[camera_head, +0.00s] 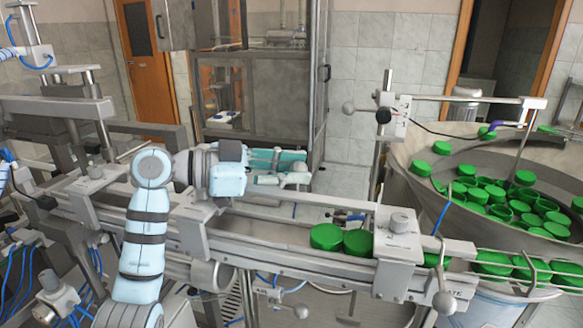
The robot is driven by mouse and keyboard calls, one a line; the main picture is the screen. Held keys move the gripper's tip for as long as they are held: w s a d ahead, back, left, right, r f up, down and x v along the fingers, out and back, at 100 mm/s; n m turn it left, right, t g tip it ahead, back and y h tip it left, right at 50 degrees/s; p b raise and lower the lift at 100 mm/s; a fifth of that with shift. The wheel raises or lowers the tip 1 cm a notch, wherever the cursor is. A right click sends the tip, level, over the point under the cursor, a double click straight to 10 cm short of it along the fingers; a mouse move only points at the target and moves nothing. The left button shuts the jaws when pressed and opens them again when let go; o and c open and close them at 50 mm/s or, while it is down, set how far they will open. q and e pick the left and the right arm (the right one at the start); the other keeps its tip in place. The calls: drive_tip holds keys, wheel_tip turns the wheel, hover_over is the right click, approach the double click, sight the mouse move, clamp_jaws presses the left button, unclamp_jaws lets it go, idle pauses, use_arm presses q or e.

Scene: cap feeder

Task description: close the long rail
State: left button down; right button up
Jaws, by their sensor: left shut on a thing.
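My left gripper (282,169) reaches over the conveyor from the left, its teal fingers pointing right. It is shut on a small grey knob (298,176) at its fingertips; the fingers partly hide the knob and what it is fixed to. A long grey rail (325,198) runs along the far side of the conveyor, just below the gripper. I cannot tell for certain whether the knob belongs to this rail. My right gripper is not in view.
Two green caps (326,237) stand in the conveyor channel beside a grey clamp block (398,245). A steel bowl (420,200) of green caps is at the right. A post with a crossbar (450,98) rises behind. Bare channel (265,232) lies left of the caps.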

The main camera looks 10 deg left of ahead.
use_arm(q)
drive_tip(key=c, duration=1.3)
unclamp_jaws()
drive_tip(key=shift+s, duration=0.1)
drive_tip(key=v, duration=1.1)
drive_tip(key=shift+s+a, duration=0.15)
drive_tip(key=shift+a, duration=0.2)
